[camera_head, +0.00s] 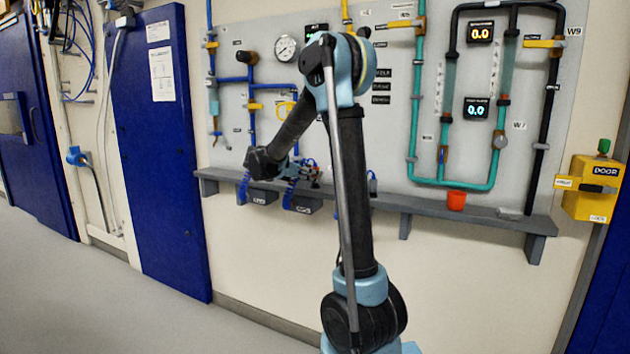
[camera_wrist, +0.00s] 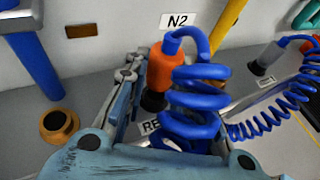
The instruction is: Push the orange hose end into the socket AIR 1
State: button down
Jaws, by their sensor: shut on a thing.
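The orange hose end (camera_wrist: 160,70) is in the wrist view, upright or slightly tilted, with a dark lower tip and a blue coiled hose (camera_wrist: 198,98) on it. My gripper (camera_wrist: 140,84) is shut on it. The left finger shows beside it; the other is mostly hidden behind the coil. A brass ring with a dark hole (camera_wrist: 58,125) lies to the left, apart from the hose end. I cannot read AIR 1 anywhere. In the head view my gripper (camera_head: 298,170) is just above the grey shelf; the hose end is too small to make out there.
An N2 label (camera_wrist: 180,20) is on the wall behind. A second hose end (camera_wrist: 264,60) with a blue coil stands to the right. In the head view, wall pipes and a gauge (camera_head: 286,48) surround the arm; a red cup (camera_head: 456,201) stands on the shelf (camera_head: 400,202).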

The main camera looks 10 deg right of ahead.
jog(key=shift+r, duration=0.15)
jog(key=shift+r, duration=2.8)
dwell(0.6)
jog(key=shift+f, duration=2.2)
jog(key=shift+r, duration=0.15)
jog(key=shift+f, duration=1.95)
